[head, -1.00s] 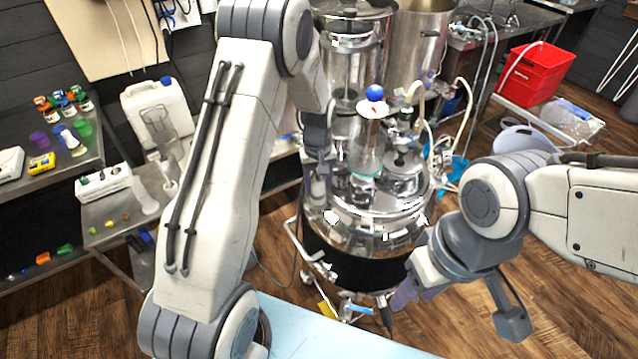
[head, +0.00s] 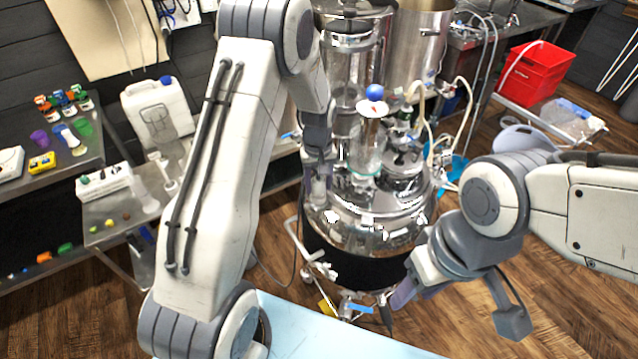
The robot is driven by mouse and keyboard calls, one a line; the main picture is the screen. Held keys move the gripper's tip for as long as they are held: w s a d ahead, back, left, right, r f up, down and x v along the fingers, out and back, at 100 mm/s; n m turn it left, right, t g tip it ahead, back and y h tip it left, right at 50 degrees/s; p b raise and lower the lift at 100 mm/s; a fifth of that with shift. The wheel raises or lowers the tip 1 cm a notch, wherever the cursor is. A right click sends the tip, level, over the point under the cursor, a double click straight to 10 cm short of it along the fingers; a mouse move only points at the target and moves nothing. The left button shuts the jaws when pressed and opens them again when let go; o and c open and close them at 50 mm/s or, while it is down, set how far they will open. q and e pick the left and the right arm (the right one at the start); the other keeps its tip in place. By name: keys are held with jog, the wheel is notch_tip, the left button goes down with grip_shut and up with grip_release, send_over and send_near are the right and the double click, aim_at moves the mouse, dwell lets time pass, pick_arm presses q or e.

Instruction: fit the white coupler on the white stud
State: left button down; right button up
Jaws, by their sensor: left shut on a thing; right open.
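My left gripper (head: 319,188) points down at the left side of the shiny steel kettle (head: 385,215). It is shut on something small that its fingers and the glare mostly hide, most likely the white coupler. I cannot make out the white stud among the bright metal fittings on the kettle top, so I cannot tell whether the two touch. My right gripper (head: 402,296) is open, low in front of the kettle's right side. Nothing shows between its fingers.
A glass cylinder (head: 367,147) with a white disc and blue ball (head: 374,92) stands on the kettle, close right of my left gripper. Hoses (head: 425,120) rise behind it. A pale blue surface (head: 310,335) lies in front. A side bench (head: 110,225) stands left.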

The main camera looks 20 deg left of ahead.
aim_at(319, 179)
pick_arm(q)
jog(key=shift+f+b, duration=0.45)
jog(key=shift+f, duration=0.15)
jog(key=c, duration=0.5)
grip_release()
jog(key=shift+c, duration=0.2)
jog(key=shift+r, duration=0.1)
jog(key=shift+r+p, duration=4.3)
jog(key=shift+r, duration=1.2)
